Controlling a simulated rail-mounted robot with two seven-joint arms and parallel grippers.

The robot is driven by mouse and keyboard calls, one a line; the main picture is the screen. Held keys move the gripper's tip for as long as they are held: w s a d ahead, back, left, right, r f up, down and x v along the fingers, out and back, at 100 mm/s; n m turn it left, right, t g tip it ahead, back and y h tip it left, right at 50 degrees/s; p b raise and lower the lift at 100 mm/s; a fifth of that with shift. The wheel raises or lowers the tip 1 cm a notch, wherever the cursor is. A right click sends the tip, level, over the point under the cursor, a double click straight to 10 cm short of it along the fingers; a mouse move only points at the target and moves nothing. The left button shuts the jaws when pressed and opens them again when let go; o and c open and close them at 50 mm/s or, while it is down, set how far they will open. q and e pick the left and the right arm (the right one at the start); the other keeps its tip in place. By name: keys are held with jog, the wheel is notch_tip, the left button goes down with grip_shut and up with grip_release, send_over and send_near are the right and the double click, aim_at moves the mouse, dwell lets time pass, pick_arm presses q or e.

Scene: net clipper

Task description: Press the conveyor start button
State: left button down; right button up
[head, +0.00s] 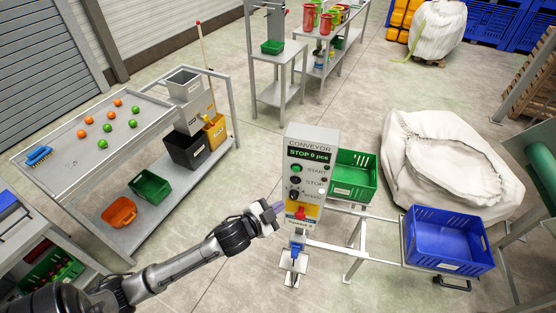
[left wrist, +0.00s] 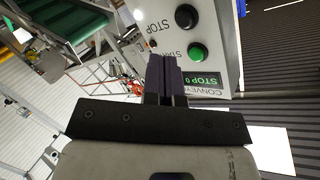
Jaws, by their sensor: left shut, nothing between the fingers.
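The conveyor control box (head: 312,150) stands upright on a post at the middle of the head view. Its display reads "STOP 0 pcs". The green start button (head: 297,168) is below the display, with the black stop button (head: 295,181) under it. In the left wrist view the green start button (left wrist: 197,53) and black stop button (left wrist: 187,17) show close by, the picture being turned over. My left gripper (head: 279,207) is shut and empty, left of the box and lower than the start button in the head view. Its fingers (left wrist: 165,78) look apart from the button. My right gripper is out of view.
A red knob (head: 300,213) sits low on the box. A green crate (head: 353,177) and a blue crate (head: 447,240) stand right of it on a frame. A sorting table (head: 70,160) with several balls is at left. Floor between table and box is clear.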

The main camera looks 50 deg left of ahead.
aim_at(296, 169)
pick_arm(q)
jog(key=d+r+m+t+h, duration=0.3)
jog(key=r+h, duration=0.2)
jog(key=shift+r+t, duration=0.15)
jog(key=shift+t, duration=0.15)
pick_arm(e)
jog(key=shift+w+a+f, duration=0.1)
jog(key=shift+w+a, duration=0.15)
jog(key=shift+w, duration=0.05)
pick_arm(q)
jog(key=shift+d, duration=0.1)
jog(key=shift+w+a+b, duration=0.4)
jog(key=shift+w+a, duration=0.35)
jog(key=shift+w, duration=0.45)
jog(key=shift+w+a+b, duration=0.4)
jog(key=shift+w+a, duration=0.4)
jog(key=shift+w, duration=0.45)
jog(key=shift+w+a+b, duration=0.4)
jog(key=shift+w+a, duration=0.35)
jog(key=shift+w, duration=0.45)
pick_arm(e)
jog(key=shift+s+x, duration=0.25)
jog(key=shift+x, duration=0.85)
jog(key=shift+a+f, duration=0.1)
pick_arm(q)
jog(key=shift+w+a, duration=0.1)
jog(key=shift+w, duration=0.05)
